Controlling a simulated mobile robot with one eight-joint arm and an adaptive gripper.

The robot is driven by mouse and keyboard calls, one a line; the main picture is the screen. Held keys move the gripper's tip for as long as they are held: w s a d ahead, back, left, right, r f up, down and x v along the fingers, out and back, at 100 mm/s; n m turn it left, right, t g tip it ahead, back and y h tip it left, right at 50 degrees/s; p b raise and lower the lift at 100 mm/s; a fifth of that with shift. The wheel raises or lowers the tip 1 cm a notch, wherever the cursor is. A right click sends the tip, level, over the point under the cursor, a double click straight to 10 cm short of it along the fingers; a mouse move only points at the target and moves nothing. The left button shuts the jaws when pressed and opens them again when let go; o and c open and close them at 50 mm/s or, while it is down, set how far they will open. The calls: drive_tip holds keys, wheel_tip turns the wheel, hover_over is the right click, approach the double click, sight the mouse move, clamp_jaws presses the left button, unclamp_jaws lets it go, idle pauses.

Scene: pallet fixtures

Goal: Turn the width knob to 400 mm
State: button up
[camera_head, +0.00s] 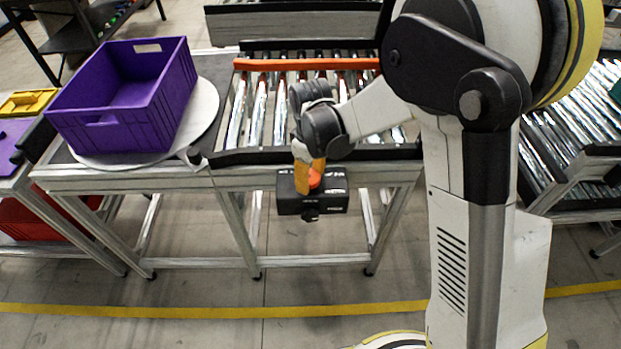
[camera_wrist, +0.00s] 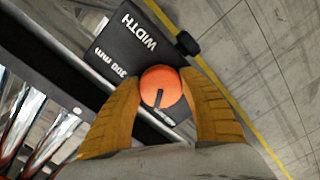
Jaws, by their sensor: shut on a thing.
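The width knob (camera_wrist: 161,88) is orange and round with a dark pointer mark, on a black box (camera_wrist: 122,50) marked "WIDTH" and "300 mm" in the wrist view. The mark slants in the picture; I cannot read its exact setting. My gripper (camera_wrist: 163,100) has its two yellow-orange fingers on either side of the knob, shut on it. In the head view the box (camera_head: 335,201) hangs at the front edge of the conveyor table. There my gripper (camera_head: 311,180) reaches down to the knob (camera_head: 315,178), which is partly hidden by a finger.
An orange-red rail (camera_head: 300,64) crosses the roller conveyor (camera_head: 262,105) behind the box. A purple crate (camera_head: 120,100) stands on a round grey plate (camera_head: 205,105) at the left. The floor in front (camera_head: 190,285) is clear, with a yellow line.

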sight(311, 177)
drive_tip(key=shift+n, duration=0.6)
drive_tip(key=o, duration=1.2)
wheel_tip(311, 177, up, 12)
